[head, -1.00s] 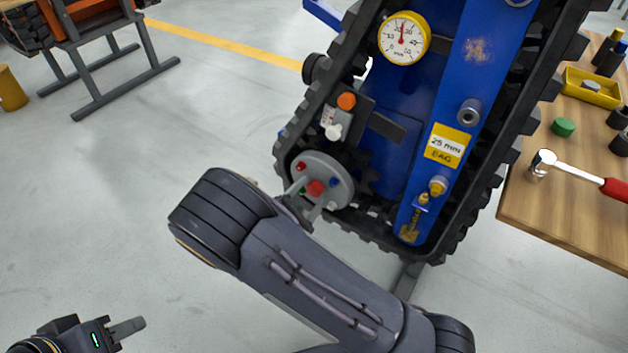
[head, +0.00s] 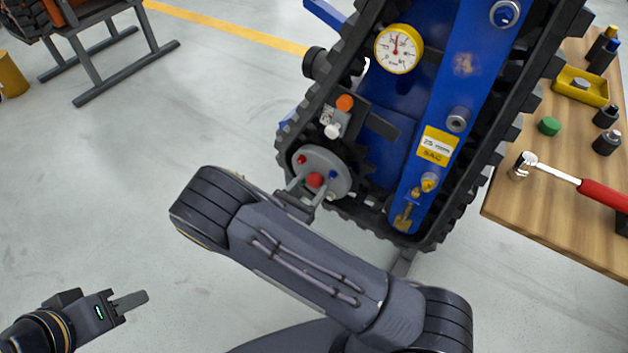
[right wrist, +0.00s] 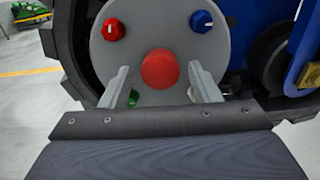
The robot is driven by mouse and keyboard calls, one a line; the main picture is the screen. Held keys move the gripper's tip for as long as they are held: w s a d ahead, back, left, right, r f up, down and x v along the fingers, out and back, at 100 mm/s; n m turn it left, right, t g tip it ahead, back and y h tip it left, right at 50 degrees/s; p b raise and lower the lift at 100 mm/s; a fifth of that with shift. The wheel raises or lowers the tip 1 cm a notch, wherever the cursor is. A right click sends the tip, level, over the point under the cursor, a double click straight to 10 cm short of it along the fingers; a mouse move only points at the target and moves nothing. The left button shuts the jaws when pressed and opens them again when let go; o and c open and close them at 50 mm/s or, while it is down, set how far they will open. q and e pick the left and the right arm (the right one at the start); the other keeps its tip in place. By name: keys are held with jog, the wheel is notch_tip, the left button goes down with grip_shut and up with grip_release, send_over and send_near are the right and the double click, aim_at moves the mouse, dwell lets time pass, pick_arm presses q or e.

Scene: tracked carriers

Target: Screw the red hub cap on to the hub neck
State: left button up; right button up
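The red hub cap (head: 314,180) sits at the centre of the round grey hub plate (head: 336,167) on the carrier's lower end. In the right wrist view the red cap (right wrist: 160,69) faces me and hides any neck behind it. My right gripper (head: 309,186) is open at the hub. Its two fingers (right wrist: 160,88) stand on either side of the cap, with a visible gap on each side. I cannot tell how far the cap is screwed on. My left gripper (head: 134,302) is low at the left, away from the carrier; its finger opening cannot be made out.
A red knob (right wrist: 113,29) and a blue knob (right wrist: 201,21) sit on the plate; green and white ones are partly behind my fingers. Black track (head: 455,215) surrounds the blue frame. A wooden bench (head: 545,220) with a red-handled tool (head: 600,193) stands at right.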

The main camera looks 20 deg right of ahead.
jog(key=c, duration=0.7)
jog(key=m+b, duration=0.2)
jog(key=m, duration=0.1)
jog(key=m+b, duration=0.2)
jog(key=b, duration=0.1)
jog(key=m+b, duration=0.2)
jog(key=m, duration=0.1)
jog(key=shift+f+m, duration=0.3)
jog(key=shift+f, duration=0.05)
jog(key=shift+c, duration=0.7)
jog(key=shift+r+m+b, duration=0.15)
jog(key=shift+m+b, duration=0.25)
jog(key=shift+b, duration=0.05)
jog(key=shift+c, duration=0.3)
jog(key=shift+r, duration=0.2)
jog(key=m+b, duration=0.6)
jog(key=b, duration=0.1)
jog(key=m+b, duration=0.3)
jog(key=shift+f, duration=0.4)
jog(key=shift+r+m+b, duration=0.2)
jog(key=shift+m+b, duration=0.2)
jog(key=shift+b, duration=0.1)
jog(key=shift+r, duration=0.25)
